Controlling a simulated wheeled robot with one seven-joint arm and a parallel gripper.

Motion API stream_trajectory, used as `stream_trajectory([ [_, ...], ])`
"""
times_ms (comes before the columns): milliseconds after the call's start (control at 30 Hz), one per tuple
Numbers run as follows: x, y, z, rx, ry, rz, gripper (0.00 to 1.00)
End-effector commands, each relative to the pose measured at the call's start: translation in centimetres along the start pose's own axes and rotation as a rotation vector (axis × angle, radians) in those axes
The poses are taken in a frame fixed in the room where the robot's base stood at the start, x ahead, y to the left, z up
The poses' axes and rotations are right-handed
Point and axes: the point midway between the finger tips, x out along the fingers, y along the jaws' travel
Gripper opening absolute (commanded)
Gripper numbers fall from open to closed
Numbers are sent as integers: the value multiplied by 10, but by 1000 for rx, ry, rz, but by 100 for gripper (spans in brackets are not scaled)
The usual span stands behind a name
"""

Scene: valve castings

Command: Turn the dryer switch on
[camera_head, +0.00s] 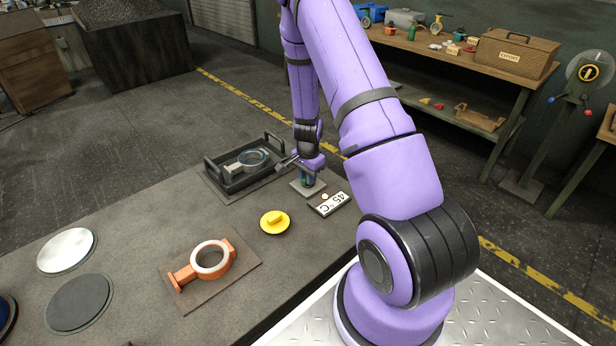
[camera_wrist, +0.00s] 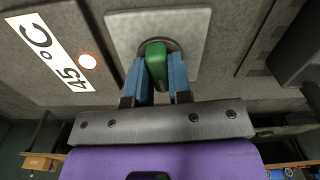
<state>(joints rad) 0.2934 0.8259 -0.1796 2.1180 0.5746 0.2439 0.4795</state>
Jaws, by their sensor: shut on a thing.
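The dryer switch is a green knob (camera_wrist: 156,68) on a pale square plate (camera_wrist: 193,28), at the far right of the grey bench. The plate (camera_head: 309,195) also shows in the head view, where my gripper (camera_head: 307,180) points down over it and hides most of the knob. In the wrist view the blue fingers of my gripper (camera_wrist: 158,72) are closed on both sides of the knob. The knob's long side runs up and down in that picture. A white "45 °C" label (camera_wrist: 50,52) and a small round pale lamp (camera_wrist: 87,61) with an orange rim are beside the plate.
A dark tray (camera_head: 226,184) with a ring-shaped part stands left of the switch. A yellow part (camera_head: 275,222) and an orange ring casting (camera_head: 210,260) lie nearer on the bench. Two round discs are at the left. A wooden bench (camera_head: 455,55) stands behind.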

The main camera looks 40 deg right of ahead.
Motion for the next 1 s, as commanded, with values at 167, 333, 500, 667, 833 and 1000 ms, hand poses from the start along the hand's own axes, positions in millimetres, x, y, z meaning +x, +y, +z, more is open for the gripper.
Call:
stream_trajectory([
  [167, 0, -1, 0, 76, 1, -2, 0],
  [333, 0, -1, 0, 117, 1, -2, 0],
  [500, 0, -1, 0, 133, 1, -2, 0],
  [667, 0, -1, 0, 135, 0, -2, 0],
  [833, 0, -1, 0, 135, 0, -2, 0],
  [1000, 0, -1, 0, 134, 0, -1, 45],
])
